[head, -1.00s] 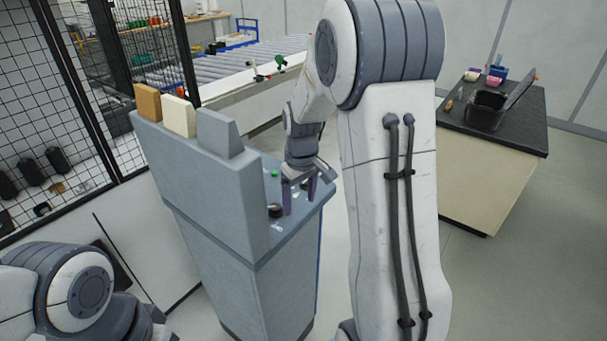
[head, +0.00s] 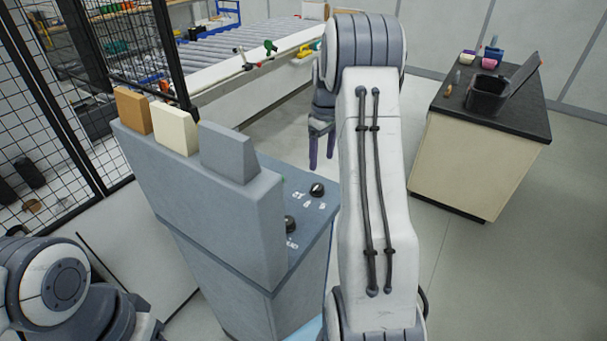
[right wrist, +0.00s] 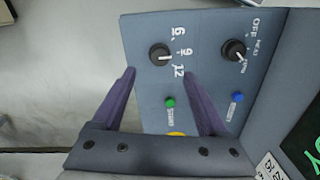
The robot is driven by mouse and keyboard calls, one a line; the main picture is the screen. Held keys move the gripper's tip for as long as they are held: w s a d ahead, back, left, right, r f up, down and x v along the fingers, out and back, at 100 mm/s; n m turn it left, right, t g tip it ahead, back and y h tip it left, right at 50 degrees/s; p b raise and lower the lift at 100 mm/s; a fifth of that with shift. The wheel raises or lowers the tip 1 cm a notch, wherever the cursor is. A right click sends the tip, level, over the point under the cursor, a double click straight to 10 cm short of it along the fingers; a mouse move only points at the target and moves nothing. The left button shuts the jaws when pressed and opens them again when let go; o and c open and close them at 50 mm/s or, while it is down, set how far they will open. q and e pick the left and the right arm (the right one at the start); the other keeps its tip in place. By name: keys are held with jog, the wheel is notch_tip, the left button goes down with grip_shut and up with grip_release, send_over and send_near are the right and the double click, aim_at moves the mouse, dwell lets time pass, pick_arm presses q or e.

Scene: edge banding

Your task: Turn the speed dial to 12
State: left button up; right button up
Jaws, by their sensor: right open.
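The speed dial (head: 317,189) is a black knob on the grey console's sloping panel, with white number labels beside it. In the right wrist view the dial (right wrist: 160,55) has 6, 9 and 12 printed along its right side. Its pale pointer mark faces the numbers, on the 9-to-12 side; I cannot tell the exact setting. My right gripper (head: 321,162) is open and empty, apart from the dial, beyond the panel's far edge in the head view. Its purple fingers (right wrist: 158,75) frame the lower part of the panel in the wrist view. My left gripper is not in view.
A second black knob (right wrist: 235,50), marked OFF, sits near the upright housing. A green button (right wrist: 170,103), a blue button (right wrist: 238,97) and a yellow part (right wrist: 175,134) lie lower. A black-topped bench (head: 480,110) stands at right, a roller conveyor (head: 240,68) behind.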

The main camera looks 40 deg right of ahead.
aim_at(318, 186)
jog(key=f+p, duration=0.1)
jog(key=f, duration=0.2)
jog(key=f+p, duration=0.1)
jog(key=f, duration=0.2)
jog(key=f+p, duration=0.1)
jog(key=f, duration=0.2)
jog(key=shift+w+a, duration=0.3)
jog(key=shift+w, duration=0.1)
jog(key=shift+f, duration=0.65)
jog(key=shift+s, duration=0.1)
grip_shut()
